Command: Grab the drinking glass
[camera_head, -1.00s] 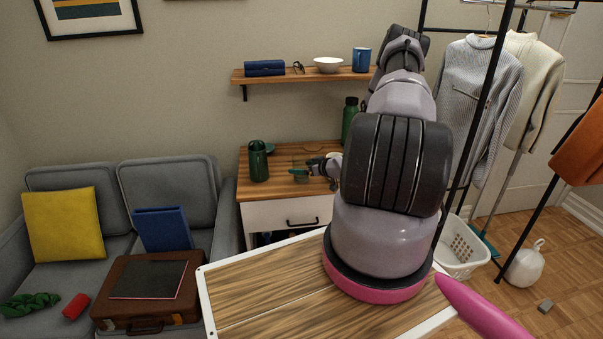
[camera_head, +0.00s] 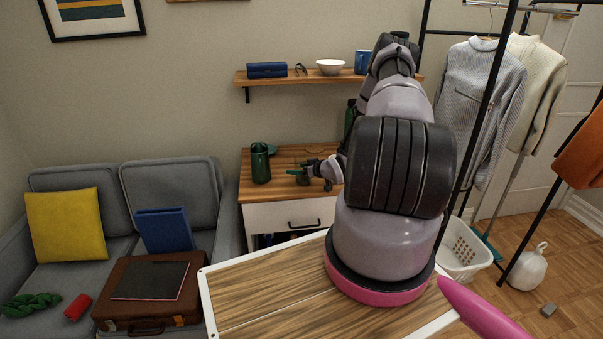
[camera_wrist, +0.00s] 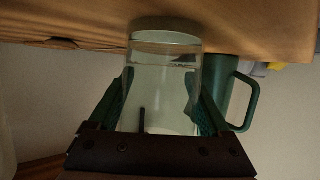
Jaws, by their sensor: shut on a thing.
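The drinking glass (camera_wrist: 165,62) is clear and sits between the two green-padded fingers of my gripper (camera_wrist: 160,88) in the wrist view. My gripper is shut on its sides. That view is upside down, and the glass's thick end is at the wooden top; I cannot tell whether it touches the wood or is just clear of it. In the head view my gripper (camera_head: 302,175) is small and low over the wooden cabinet top (camera_head: 252,188), and the glass can barely be made out there.
A shelf (camera_head: 285,80) with a bowl (camera_head: 331,67) and a blue mug (camera_head: 362,62) hangs above. A wood-topped table (camera_head: 275,300) is in front.

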